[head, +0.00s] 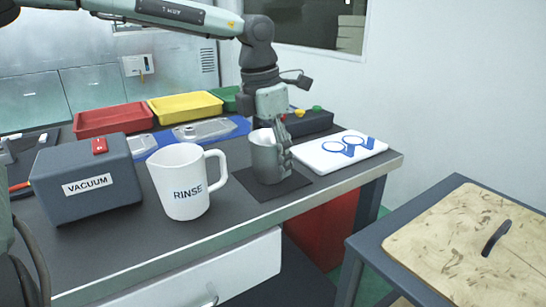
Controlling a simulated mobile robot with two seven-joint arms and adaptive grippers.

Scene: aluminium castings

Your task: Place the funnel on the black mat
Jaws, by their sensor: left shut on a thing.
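The black mat (248,187) lies flat on the bench near its front right edge. My left gripper (276,133) points down from above and is shut on this pale thing. One finger shows at its right; the other is hidden. My right gripper is not in view.
A white RINSE jug (182,184) and a grey VACUUM box (87,181) stand left of the mat. A white board with blue outlines (338,152) lies to the right. Red (113,120) and yellow (186,107) trays stand behind, near castings on a blue mat (241,126).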

